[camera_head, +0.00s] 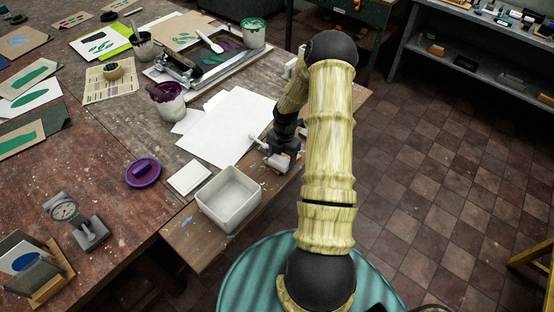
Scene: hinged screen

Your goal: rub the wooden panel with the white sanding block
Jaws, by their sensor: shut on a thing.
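My gripper (268,152) is low over the right edge of the work table, beside the large white sheets. It is small in view and partly hidden by my wrist. It looks shut on a small pale thing (277,163), which I take to be the white sanding block, though its outline blends with the pale fingers. A brown wooden surface with blue specks (190,240) runs along the table's near right edge, under and beside the gripper. I cannot tell whether this is the wooden panel, or whether the block touches it.
A white open bin (229,199) stands just left of and nearer than my gripper. A flat white slab (189,177) and a purple lid (143,172) lie left of it. White sheets (228,125) and a hinged screen frame (207,62) lie beyond. Right of the table is open tiled floor.

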